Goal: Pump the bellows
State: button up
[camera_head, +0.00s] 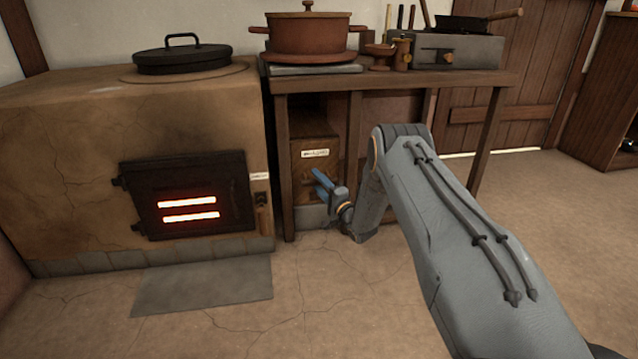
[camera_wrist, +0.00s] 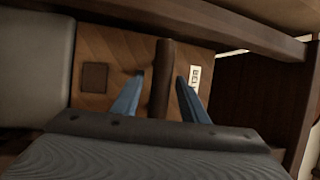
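The bellows is a wooden box (camera_head: 304,126) under the dark table, with a pale label (camera_head: 315,153) on its front. In the wrist view its plank face (camera_wrist: 120,50) shows a dark square patch (camera_wrist: 95,77) and part of the label (camera_wrist: 195,78). A round brown handle (camera_wrist: 163,65) stands out from this face. My gripper (camera_head: 319,182) is low in front of the box. In the wrist view its blue fingers (camera_wrist: 160,90) are apart, one on each side of the handle, with a narrow gap visible on both sides. The handle's lower end is hidden behind my gripper body.
A clay stove (camera_head: 80,130) with a glowing dark door (camera_head: 190,186) stands left of the table (camera_head: 400,84). A table leg (camera_head: 280,170) rises close left of my gripper. Pots and tools stand on top. The floor (camera_head: 330,310) in front is clear.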

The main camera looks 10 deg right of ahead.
jog(key=shift+a, duration=0.2)
jog(key=p+v, duration=0.3)
jog(key=v, duration=0.5)
jog(key=shift+p, duration=0.4)
jog(key=shift+w, duration=0.1)
dwell(1.5)
